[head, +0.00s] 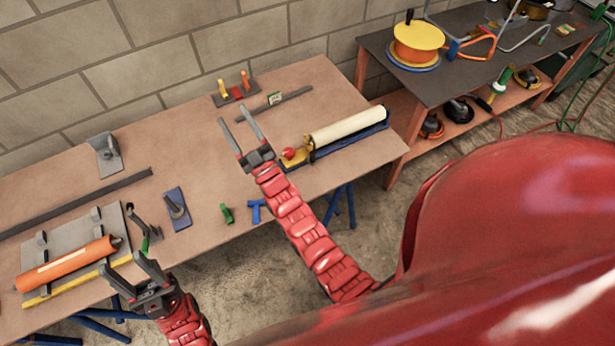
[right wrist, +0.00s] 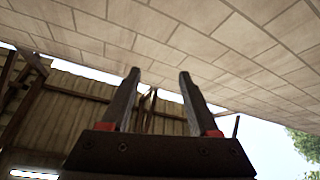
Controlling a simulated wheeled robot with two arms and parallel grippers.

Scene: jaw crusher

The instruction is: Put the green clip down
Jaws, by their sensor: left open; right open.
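A small green clip (head: 227,214) lies on the brown workbench (head: 190,240) near its front edge, left of a blue piece. No gripper touches it. My left gripper (head: 121,262) is open at the front left of the bench, left of the clip. A dark clamp-like tool (head: 140,226) with a green part (head: 145,245) stands just beyond its fingers; I cannot tell whether they touch. My right gripper (head: 233,115) is open and empty over the back of the bench. In the right wrist view, its spread fingers (right wrist: 157,78) have nothing between them.
An orange cylinder (head: 70,263) on a grey plate lies at left. A blue block (head: 177,209) and blue piece (head: 257,210) lie mid-bench. A cream roll (head: 348,124) lies right of my right gripper. A second table (head: 440,70) with a cable reel stands at right.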

